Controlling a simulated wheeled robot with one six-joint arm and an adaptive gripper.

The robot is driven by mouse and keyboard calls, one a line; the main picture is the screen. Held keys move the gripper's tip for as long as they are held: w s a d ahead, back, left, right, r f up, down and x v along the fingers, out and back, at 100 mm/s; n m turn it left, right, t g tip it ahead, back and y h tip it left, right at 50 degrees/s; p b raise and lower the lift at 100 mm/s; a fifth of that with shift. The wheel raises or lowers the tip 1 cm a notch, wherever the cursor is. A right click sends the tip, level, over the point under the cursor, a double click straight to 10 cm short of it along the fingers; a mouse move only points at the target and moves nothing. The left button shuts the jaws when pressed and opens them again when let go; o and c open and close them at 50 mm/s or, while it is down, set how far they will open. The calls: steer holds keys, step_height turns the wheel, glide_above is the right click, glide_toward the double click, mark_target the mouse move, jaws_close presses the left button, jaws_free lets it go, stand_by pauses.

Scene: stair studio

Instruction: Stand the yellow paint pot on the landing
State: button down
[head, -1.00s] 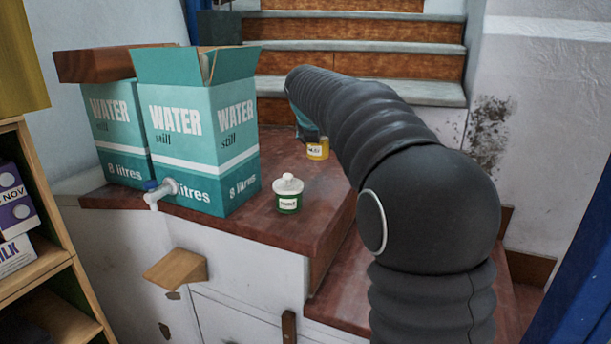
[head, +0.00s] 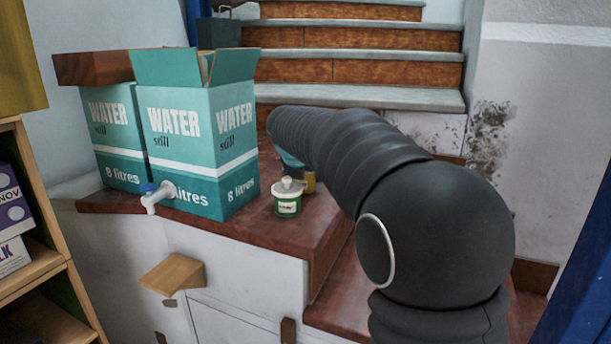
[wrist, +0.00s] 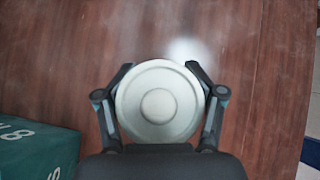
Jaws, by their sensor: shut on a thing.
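In the wrist view, my gripper's fingers (wrist: 160,100) are closed on both sides of a pot with a round pale lid (wrist: 158,100), seen from straight above. The red-brown wooden landing (wrist: 250,60) lies below. I cannot tell whether the pot touches it.
A green pot with a white lid (head: 288,204) stands close in front of the yellow one. Teal water boxes (head: 200,150) with a tap stand at left; one corner shows in the wrist view (wrist: 35,155). Stairs (head: 350,70) rise behind. The landing's front edge drops to a lower step.

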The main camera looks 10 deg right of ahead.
steer(key=shift+f, duration=0.1)
steer(key=shift+c, duration=0.6)
jaws_free()
steer(key=shift+s+a+r, duration=0.1)
steer(key=shift+r, duration=0.25)
steer(key=p+v, duration=0.1)
steer(key=v, duration=1)
steer(key=shift+s, duration=0.25)
steer(key=shift+r, duration=0.1)
